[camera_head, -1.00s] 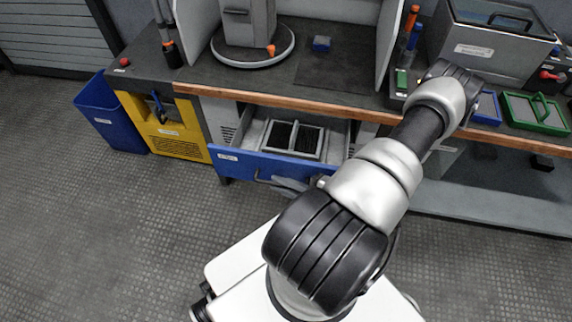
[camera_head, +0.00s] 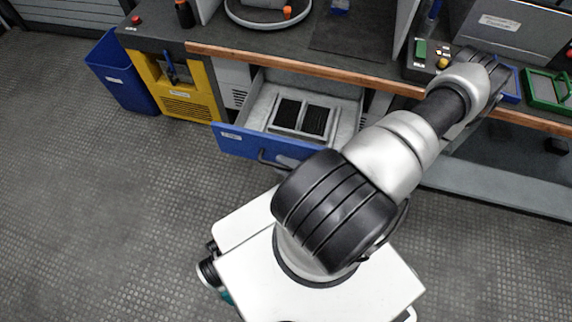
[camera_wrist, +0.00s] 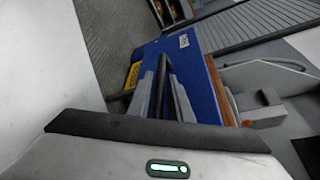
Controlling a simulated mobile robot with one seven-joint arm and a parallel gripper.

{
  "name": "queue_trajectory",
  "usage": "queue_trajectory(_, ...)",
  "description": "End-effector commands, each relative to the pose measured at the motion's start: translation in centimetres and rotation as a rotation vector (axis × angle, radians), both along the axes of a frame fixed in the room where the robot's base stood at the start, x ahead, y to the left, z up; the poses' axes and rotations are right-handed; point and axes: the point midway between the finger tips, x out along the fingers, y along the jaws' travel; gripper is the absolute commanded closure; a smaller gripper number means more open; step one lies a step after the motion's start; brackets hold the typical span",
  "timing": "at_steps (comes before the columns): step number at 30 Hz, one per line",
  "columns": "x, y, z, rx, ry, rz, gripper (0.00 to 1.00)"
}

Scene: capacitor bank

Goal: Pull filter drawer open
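The blue filter drawer (camera_head: 262,147) stands pulled out of the cabinet under the counter in the head view. Two dark filter panels (camera_head: 301,118) lie in a grey frame inside it. Its dark bar handle (camera_head: 270,160) shows at the front, and my arm hides its right part. In the wrist view, the blue drawer front (camera_wrist: 205,85) lies just beyond my gripper (camera_wrist: 164,85). The two grey fingers stand close together, with the dark handle (camera_wrist: 166,66) between them. My gripper appears shut on it. In the head view my arm hides the gripper.
A yellow cabinet (camera_head: 180,93) and a blue bin (camera_head: 122,75) stand left of the drawer. The counter's wooden edge (camera_head: 300,66) runs above it. A green tray (camera_head: 548,88) sits on the counter at right. The floor (camera_head: 110,210) at left is clear.

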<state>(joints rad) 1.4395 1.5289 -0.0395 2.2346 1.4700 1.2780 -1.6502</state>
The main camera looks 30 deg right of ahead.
Motion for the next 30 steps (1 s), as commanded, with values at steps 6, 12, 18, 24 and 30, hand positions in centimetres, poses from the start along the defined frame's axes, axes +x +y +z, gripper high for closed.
queue_trajectory(6,0.0,0.0,0.0,0.0,0.0,0.001,0.81)
queue_trajectory(12,-0.1,0.0,0.0,0.0,0.0,0.0,0.81)
queue_trajectory(18,-2.1,-1.0,0.6,-0.001,0.001,-0.002,0.81)
queue_trajectory(24,-6.4,-2.8,1.6,-0.003,0.003,-0.004,0.81)
queue_trajectory(30,-10.8,-4.5,2.7,-0.002,0.001,-0.003,0.81)
